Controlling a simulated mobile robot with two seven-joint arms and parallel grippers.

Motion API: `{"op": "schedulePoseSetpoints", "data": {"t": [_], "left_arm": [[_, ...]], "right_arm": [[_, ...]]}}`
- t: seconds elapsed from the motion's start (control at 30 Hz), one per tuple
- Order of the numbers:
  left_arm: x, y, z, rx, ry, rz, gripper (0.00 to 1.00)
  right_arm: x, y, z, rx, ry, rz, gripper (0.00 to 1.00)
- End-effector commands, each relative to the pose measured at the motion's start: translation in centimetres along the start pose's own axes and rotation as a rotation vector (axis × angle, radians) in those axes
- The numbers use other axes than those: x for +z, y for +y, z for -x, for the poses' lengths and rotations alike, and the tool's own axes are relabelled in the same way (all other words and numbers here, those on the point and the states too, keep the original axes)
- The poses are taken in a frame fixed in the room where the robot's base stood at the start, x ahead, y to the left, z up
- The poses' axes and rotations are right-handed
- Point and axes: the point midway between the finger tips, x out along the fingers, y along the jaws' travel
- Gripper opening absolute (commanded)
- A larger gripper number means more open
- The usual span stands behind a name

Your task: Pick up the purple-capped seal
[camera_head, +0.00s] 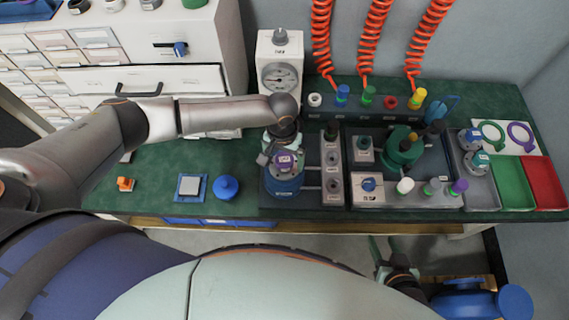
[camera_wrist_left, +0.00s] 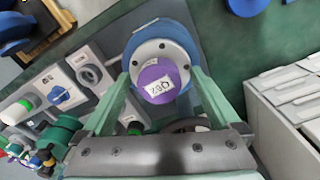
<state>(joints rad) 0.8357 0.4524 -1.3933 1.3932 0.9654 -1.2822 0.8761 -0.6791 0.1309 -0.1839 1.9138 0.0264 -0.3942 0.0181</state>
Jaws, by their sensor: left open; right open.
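The purple-capped seal (camera_head: 287,160) sits on the blue round fixture (camera_head: 284,185) at the table's front middle. In the left wrist view its purple cap (camera_wrist_left: 158,83) carries a white label, above a grey flange with bolt holes. My left gripper (camera_head: 278,146) hangs over the fixture; in the left wrist view its pale green fingers (camera_wrist_left: 161,76) are spread on both sides of the cap. Contact with the seal cannot be told. My right gripper (camera_head: 385,259) is open below the table's front edge, partly hidden by my body.
A pressure gauge (camera_head: 280,76) stands behind my left gripper. A blue knob (camera_head: 226,186) is left of the fixture.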

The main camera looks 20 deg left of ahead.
Motion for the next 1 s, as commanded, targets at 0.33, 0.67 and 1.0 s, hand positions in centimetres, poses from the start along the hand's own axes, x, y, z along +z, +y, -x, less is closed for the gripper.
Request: {"op": "schedulePoseSetpoints", "data": {"t": [0.33,0.67,1.0], "left_arm": [[0.01,0.02,0.06,0.000,0.000,0.000,0.70],[0.01,0.01,0.07,0.000,0.000,0.000,0.33],[0.00,0.01,0.08,0.000,0.000,0.001,0.00]], "right_arm": [[0.01,0.00,0.02,0.000,0.000,0.001,0.50],[0.01,0.00,0.02,0.000,0.000,0.001,0.50],[0.01,-0.01,0.02,0.000,0.000,0.001,0.50]]}}
